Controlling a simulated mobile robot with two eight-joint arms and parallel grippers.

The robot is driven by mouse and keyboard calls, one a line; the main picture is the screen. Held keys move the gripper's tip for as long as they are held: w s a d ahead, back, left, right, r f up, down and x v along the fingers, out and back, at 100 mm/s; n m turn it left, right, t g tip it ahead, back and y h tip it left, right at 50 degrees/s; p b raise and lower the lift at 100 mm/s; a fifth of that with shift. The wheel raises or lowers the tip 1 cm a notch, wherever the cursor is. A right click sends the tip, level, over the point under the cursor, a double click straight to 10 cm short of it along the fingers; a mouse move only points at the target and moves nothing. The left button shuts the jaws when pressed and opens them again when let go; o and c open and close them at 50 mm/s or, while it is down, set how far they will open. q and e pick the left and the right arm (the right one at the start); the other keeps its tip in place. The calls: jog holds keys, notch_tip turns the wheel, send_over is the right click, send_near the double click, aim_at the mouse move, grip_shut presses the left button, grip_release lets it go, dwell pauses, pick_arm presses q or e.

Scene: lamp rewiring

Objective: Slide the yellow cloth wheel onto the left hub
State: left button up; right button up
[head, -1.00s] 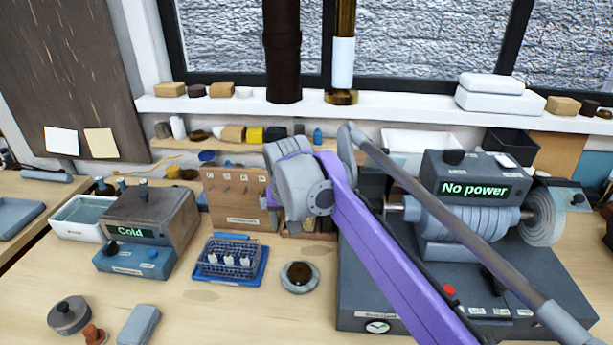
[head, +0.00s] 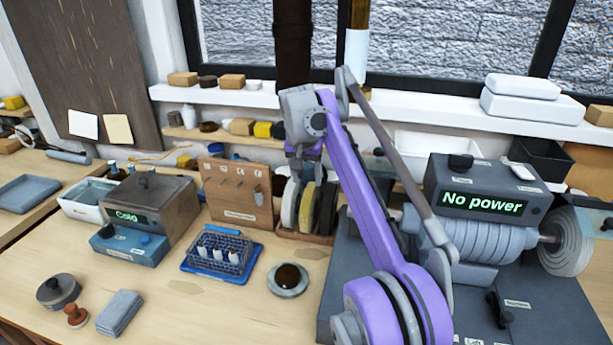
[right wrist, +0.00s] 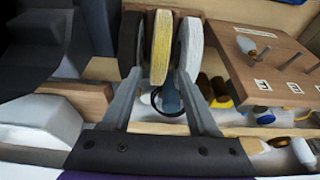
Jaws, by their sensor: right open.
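The yellow cloth wheel (head: 308,207) stands upright in a wooden rack between a white wheel (head: 289,203) and a dark wheel (head: 327,209). In the right wrist view the yellow wheel (right wrist: 160,45) is in the middle, dark on its left, white on its right. My right gripper (head: 304,168) is above the rack, pointing down, open and empty. In the wrist view its fingertips (right wrist: 158,80) lie either side of the yellow wheel; I cannot tell whether they touch it. The grinder (head: 440,238) is to the right; its left hub is hidden behind my right arm. My left gripper is out of view.
A wooden peg board (head: 228,190) stands just left of the rack. The shelf (head: 420,103) runs behind.

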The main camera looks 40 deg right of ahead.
aim_at(309, 193)
jog(key=b+x, duration=0.3)
jog(key=x, duration=0.2)
jog(key=shift+b+x, duration=0.6)
jog(key=shift+x, duration=0.6)
grip_shut()
jog(key=shift+r+p, duration=2.45)
jog(key=shift+r, duration=0.15)
jog(key=shift+f, duration=0.1)
